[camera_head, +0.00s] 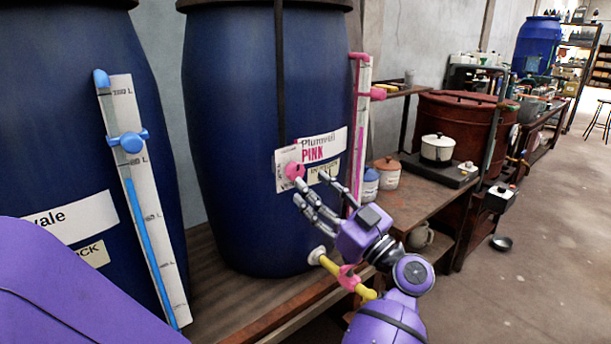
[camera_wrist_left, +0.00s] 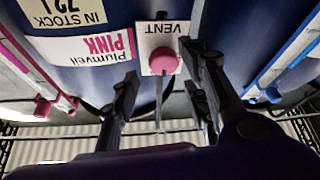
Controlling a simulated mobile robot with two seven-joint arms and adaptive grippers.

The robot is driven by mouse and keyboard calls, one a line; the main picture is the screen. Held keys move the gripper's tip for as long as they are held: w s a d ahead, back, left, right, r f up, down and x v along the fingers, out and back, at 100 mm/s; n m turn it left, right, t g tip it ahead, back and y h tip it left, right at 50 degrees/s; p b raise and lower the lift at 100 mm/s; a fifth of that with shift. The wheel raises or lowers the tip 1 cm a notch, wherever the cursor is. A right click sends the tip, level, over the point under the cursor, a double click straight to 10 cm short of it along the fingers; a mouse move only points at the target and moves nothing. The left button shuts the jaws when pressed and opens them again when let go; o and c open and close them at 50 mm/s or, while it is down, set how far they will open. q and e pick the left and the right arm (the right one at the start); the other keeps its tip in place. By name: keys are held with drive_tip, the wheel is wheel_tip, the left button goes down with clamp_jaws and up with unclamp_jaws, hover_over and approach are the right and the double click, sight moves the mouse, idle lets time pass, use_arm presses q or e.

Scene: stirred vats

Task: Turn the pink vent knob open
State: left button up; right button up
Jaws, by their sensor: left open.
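The pink vent knob (camera_head: 294,170) sits on a white plate marked VENT on the front of the dark blue Plumveil PINK vat (camera_head: 230,130). My left gripper (camera_head: 311,190) is open in front of the plate, its fingers pointing at the vat. In the left wrist view the round knob (camera_wrist_left: 164,61) shows between the two spread fingers (camera_wrist_left: 158,72), closer to the right one. I cannot tell whether a finger touches it. The label and plate appear upside down there. My right gripper is not in view.
A second blue vat (camera_head: 60,120) with a blue-fitted gauge (camera_head: 150,220) stands at the left. The pink vat's gauge (camera_head: 362,120) rises right of the knob. A yellow-and-pink outlet tap (camera_head: 345,278) lies below, near my wrist. Jars (camera_head: 387,175) stand at the right.

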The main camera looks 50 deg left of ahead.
sight(300, 172)
use_arm(q)
drive_tip(key=shift+x, duration=2.05)
drive_tip(key=shift+r, duration=0.15)
drive_tip(key=c, duration=1)
